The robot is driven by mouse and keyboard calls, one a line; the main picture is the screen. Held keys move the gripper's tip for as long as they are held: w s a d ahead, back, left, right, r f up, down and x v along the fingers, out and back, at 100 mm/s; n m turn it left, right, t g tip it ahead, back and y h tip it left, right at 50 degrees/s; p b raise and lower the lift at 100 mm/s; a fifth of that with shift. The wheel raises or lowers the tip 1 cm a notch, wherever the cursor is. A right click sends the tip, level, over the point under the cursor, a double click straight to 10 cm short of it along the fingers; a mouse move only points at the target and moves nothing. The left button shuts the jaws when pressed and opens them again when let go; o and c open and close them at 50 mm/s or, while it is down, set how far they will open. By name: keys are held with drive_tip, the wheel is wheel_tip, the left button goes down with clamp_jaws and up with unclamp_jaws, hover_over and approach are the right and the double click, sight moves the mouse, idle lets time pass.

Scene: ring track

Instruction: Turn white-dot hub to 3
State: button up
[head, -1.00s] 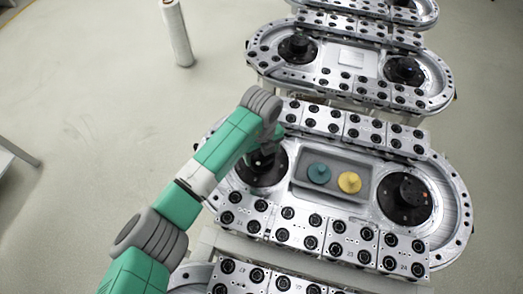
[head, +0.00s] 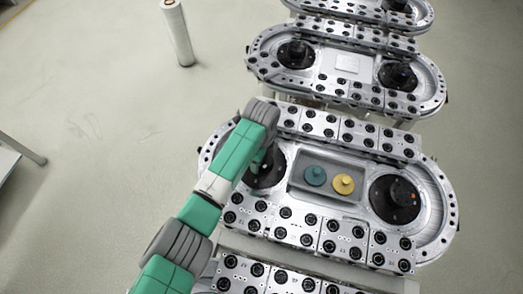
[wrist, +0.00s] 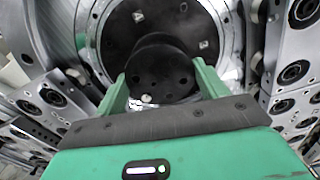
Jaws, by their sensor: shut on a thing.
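The white-dot hub is a black round knob (wrist: 158,62) on a dark disc, with a small white dot (wrist: 146,99) low on its face in the wrist view. My gripper (wrist: 160,82) has its two green fingers on either side of the knob and is shut on it. In the head view this hub (head: 268,172) is at the left end of the nearest ring track (head: 436,222), partly hidden by my arm.
A second black hub (head: 396,197) with an orange mark is at the track's right end. Between them a recessed tray (head: 327,194) holds a teal knobbed piece (head: 315,176) and a yellow one (head: 343,184). Numbered blocks line both sides. More tracks (head: 347,63) stand behind.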

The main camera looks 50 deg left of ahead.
drive_tip(key=n+p, duration=0.1)
drive_tip(key=n, duration=0.1)
drive_tip(key=n+p, duration=0.1)
drive_tip(key=shift+r+n, duration=0.2)
drive_tip(key=shift+n, duration=0.2)
drive_tip(key=n+p, duration=0.1)
drive_tip(key=n, duration=0.2)
drive_tip(key=shift+n, duration=0.3)
drive_tip(key=n+p, duration=0.1)
drive_tip(key=n, duration=0.2)
drive_tip(key=shift+n, duration=0.4)
drive_tip(key=n+p, duration=0.1)
drive_tip(key=n, duration=0.9)
drive_tip(key=shift+f+n+p, duration=0.1)
drive_tip(key=shift+n+p, duration=0.2)
drive_tip(key=shift+n, duration=0.1)
drive_tip(key=n, duration=0.6)
drive_tip(key=shift+n, duration=0.4)
drive_tip(key=o, duration=1)
